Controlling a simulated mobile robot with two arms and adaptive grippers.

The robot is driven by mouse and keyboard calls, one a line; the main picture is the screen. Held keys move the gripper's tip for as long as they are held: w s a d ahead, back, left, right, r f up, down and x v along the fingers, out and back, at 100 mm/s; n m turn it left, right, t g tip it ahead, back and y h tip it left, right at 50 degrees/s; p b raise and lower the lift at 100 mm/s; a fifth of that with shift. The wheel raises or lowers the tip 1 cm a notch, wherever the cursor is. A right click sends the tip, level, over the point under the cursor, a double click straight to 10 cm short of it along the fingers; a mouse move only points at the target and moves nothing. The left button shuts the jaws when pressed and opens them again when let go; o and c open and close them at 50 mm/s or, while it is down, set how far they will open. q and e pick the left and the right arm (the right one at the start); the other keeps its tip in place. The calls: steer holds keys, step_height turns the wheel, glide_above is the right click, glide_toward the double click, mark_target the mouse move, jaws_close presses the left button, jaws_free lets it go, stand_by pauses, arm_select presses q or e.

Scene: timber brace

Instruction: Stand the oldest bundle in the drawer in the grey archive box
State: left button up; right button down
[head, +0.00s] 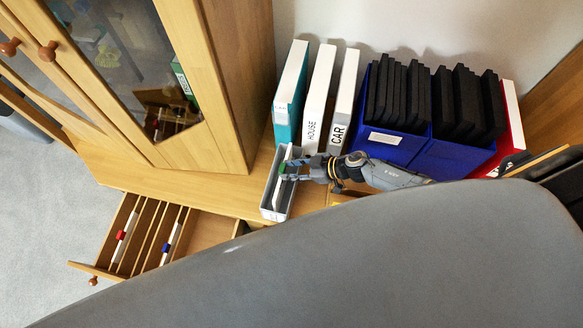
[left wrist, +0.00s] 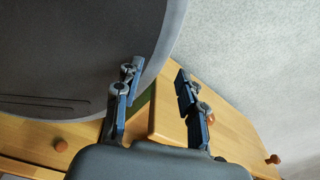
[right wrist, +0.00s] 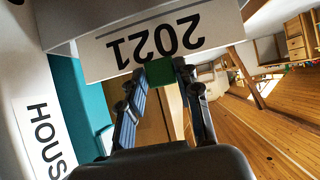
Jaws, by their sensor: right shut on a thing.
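The grey archive box (head: 267,213) stands on the wooden top in the head view, in front of the upright binders. My right gripper (head: 287,172) is over it, shut on the green tab (right wrist: 162,97) of a white bundle. That bundle reads "2021" (right wrist: 155,40), upside down in the right wrist view. The bundle is at the box; I cannot tell whether it rests on the box floor. The open drawer (head: 90,268) holds a bundle with a red tab (head: 121,235) and one with a blue tab (head: 166,247). My left gripper (left wrist: 156,75) is open and empty.
A teal binder (head: 285,110), a HOUSE binder (head: 317,100) and a CAR binder (head: 343,105) stand behind the box. Blue holders (head: 395,143) with black folders stand to the right. A glass-door cabinet (head: 225,90) rises at the left.

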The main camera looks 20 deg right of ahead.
steer(key=shift+f, duration=0.35)
steer(key=shift+c, duration=1.9)
jaws_free()
step_height(320, 180, up, 8)
steer(key=p, duration=0.8)
